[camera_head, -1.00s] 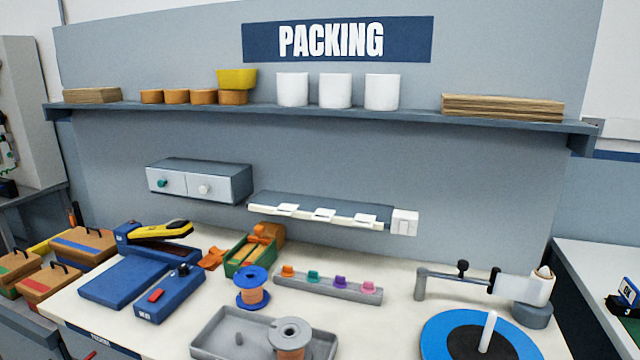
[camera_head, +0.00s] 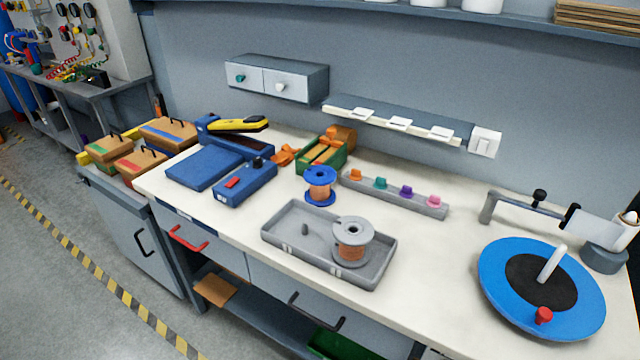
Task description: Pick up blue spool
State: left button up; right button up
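The blue spool (camera_head: 320,186) has blue flanges and copper-coloured wire around its middle. It stands upright on the white bench top, just behind a grey tray (camera_head: 284,243). A grey spool (camera_head: 352,240) with similar copper wire stands in the right part of that tray, next to a short empty peg. Neither of my grippers is in the head view.
A blue device (camera_head: 245,184) lies left of the blue spool. A green box (camera_head: 322,155) is behind it, and a grey rack (camera_head: 400,193) with several coloured pegs is to its right. A blue turntable (camera_head: 500,262) stands at the right. Bare bench lies between rack and turntable.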

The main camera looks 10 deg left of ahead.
aim_at(320, 186)
jog(key=i+j+z, duration=0.1)
jog(key=j, duration=0.25)
jog(key=i+j+z, duration=0.1)
jog(key=i+j, duration=0.15)
jog(key=i+j+z, duration=0.1)
jog(key=j, duration=0.35)
jog(key=i+j+z, duration=0.1)
jog(key=j, duration=0.3)
jog(key=i+j+z, duration=0.15)
jog(key=j, duration=0.2)
